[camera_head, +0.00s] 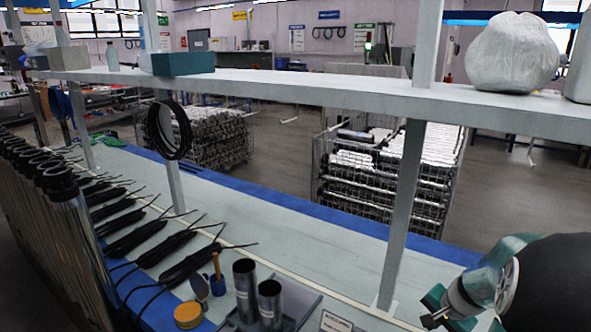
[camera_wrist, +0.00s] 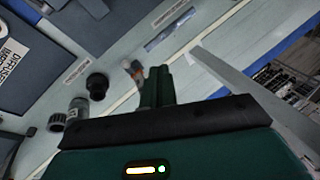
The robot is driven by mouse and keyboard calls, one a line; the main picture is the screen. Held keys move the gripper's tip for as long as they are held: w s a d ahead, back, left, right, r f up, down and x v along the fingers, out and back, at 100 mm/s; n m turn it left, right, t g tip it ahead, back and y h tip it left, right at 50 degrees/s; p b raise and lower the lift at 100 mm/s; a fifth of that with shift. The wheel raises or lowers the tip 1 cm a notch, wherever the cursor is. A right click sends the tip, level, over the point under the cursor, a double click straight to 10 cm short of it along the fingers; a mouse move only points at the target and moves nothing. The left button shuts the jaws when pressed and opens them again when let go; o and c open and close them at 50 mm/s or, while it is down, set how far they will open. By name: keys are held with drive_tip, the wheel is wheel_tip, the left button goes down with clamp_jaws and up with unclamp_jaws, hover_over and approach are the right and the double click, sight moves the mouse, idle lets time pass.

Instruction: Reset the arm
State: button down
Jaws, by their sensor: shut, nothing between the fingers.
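My gripper (camera_wrist: 157,76) shows in the wrist view as two dark green fingers side by side, shut with nothing between them. It is above the pale workbench, apart from the bench items. In the head view, part of my teal and black arm is at the lower right, over the bench's near right end. A black round fitting (camera_wrist: 97,85) and a grey cylinder (camera_wrist: 77,108) stand on the bench left of the fingers in the wrist view. A small tool with an orange part (camera_wrist: 137,72) appears just beside the fingertips.
Metal tubes (camera_head: 80,245) stand in a row at left, beside black cable bundles (camera_head: 175,262). Two metal cylinders (camera_head: 245,285) stand at front. A post (camera_head: 402,215) and long shelf (camera_head: 300,88) rise near my arm. The bench's middle strip (camera_head: 290,235) is clear.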

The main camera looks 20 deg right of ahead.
drive_tip(key=a+r+n, duration=0.4)
drive_tip(key=a+r, duration=0.2)
drive_tip(key=a, duration=0.3)
drive_tip(key=a+r+n, duration=0.3)
drive_tip(key=a+r, duration=0.3)
drive_tip(key=a, duration=0.4)
drive_tip(key=s+a+r+n, duration=0.2)
drive_tip(key=s+a+n, duration=0.1)
drive_tip(key=s+a, duration=0.2)
drive_tip(key=s+a+r+n+t, duration=0.1)
drive_tip(key=s+a+r+n, duration=0.2)
drive_tip(key=s+a, duration=0.2)
drive_tip(key=shift+a+r+n, duration=0.15)
drive_tip(key=shift+a+n, duration=0.25)
drive_tip(key=shift+a, duration=0.55)
drive_tip(key=shift+d, duration=0.15)
